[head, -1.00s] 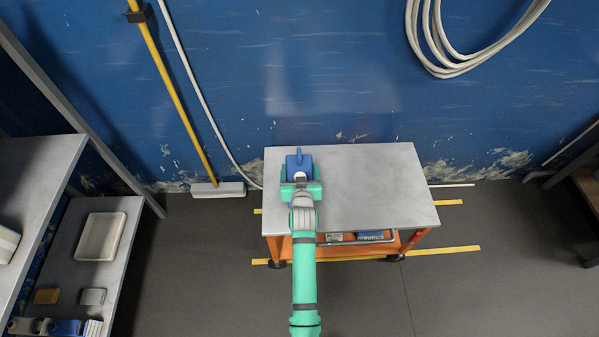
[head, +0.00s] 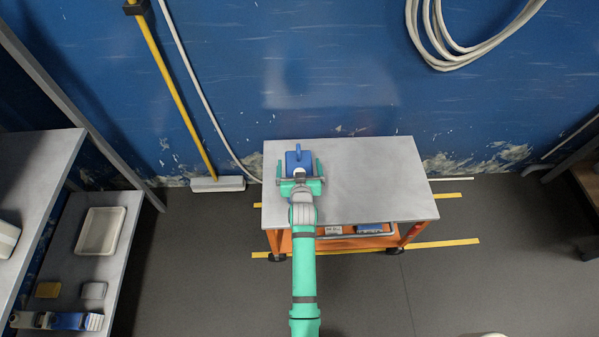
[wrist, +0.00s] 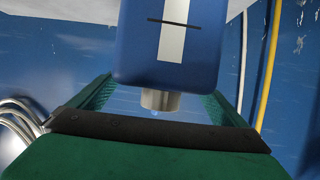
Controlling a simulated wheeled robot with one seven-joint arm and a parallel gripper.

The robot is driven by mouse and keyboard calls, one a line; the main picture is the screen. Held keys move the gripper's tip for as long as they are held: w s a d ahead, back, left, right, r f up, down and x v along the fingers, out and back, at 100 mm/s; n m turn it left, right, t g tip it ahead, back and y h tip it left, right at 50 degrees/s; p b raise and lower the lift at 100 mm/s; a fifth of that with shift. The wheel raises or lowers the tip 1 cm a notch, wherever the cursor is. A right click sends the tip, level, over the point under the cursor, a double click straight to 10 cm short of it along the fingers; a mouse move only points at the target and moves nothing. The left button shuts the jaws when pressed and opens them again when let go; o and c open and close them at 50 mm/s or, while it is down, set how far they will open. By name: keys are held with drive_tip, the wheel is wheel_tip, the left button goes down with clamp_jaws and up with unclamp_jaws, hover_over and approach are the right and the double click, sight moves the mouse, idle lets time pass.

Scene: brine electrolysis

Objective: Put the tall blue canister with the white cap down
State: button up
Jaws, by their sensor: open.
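A blue canister (head: 297,161) stands upright near the left end of the grey cart top (head: 370,180). My gripper (head: 299,170) is open, with one green finger on each side of the canister. In the wrist view the fingers stand apart from its sides, with gaps. The canister's base is hidden.
The cart top is bare to the right of the canister. Small boxes (head: 368,229) lie on the cart's lower shelf. A broom (head: 217,184) leans on the blue wall.

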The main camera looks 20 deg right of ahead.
drive_tip(key=s+a+r+n+y, duration=0.1)
drive_tip(key=s+a, duration=0.4)
drive_tip(key=s, duration=0.5)
drive_tip(key=s+a+r+t, duration=0.15)
drive_tip(key=s+a, duration=0.25)
drive_tip(key=s, duration=0.6)
drive_tip(key=s+a+r+n+y, duration=0.1)
drive_tip(key=s+a, duration=0.4)
drive_tip(key=s, duration=0.6)
drive_tip(key=s+a+r+y, duration=0.1)
drive_tip(key=s+a+r, duration=0.1)
drive_tip(key=s+r, duration=0.3)
drive_tip(key=s+a+r+n, duration=0.1)
drive_tip(key=s+a+r, duration=0.2)
drive_tip(key=s, duration=0.6)
wheel_tip(320, 180, up, 2)
drive_tip(key=shift+s+a+r+t+y, duration=0.2)
drive_tip(key=shift+a+t+y, duration=0.1)
drive_tip(key=shift+t+y, duration=0.15)
